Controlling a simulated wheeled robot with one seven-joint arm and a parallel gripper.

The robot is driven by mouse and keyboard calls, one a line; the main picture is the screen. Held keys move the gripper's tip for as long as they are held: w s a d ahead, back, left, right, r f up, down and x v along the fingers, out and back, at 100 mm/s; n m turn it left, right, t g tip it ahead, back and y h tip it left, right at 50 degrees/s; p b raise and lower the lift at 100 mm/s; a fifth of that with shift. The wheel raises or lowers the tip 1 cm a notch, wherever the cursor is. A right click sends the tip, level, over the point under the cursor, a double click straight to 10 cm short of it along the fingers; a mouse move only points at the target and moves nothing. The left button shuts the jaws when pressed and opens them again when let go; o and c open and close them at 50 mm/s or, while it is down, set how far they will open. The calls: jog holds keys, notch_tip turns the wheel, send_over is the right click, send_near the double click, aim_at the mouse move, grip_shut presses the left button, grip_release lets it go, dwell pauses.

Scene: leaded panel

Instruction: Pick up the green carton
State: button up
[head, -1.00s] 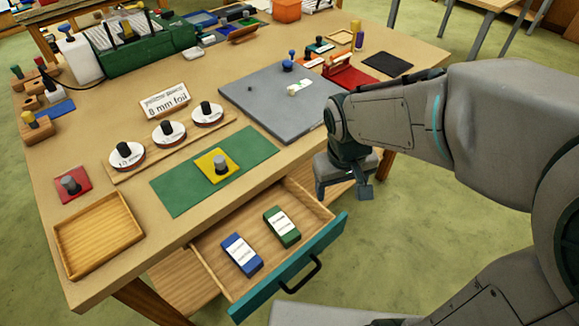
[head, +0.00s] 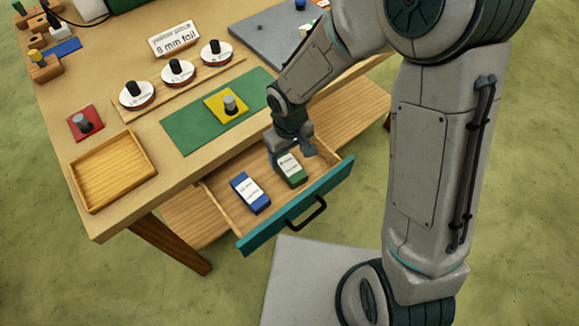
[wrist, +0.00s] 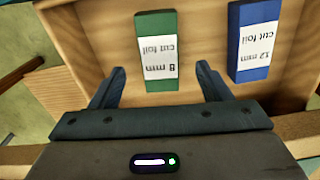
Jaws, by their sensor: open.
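The green carton (head: 293,169) lies in the open drawer, with a white label. In the wrist view the green carton (wrist: 157,40) shows its label reading "8 mm cut foil", upside down. My gripper (head: 291,153) is above the drawer, over the far end of the green carton. In the wrist view my gripper (wrist: 160,80) is open and empty, its fingers on either side of the carton's near part in the picture. I cannot tell the height left between fingers and carton.
A blue carton (head: 250,192) labelled "12 mm cut foil" lies beside the green one; it also shows in the wrist view (wrist: 254,45). The teal drawer front (head: 330,188) has a black handle. The table edge and green mat (head: 185,130) are close behind my gripper.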

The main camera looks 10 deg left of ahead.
aim_at(289, 165)
jog(key=shift+f, duration=3)
jog(key=c, duration=1)
jog(key=shift+c, duration=0.5)
jog(key=shift+r, duration=0.1)
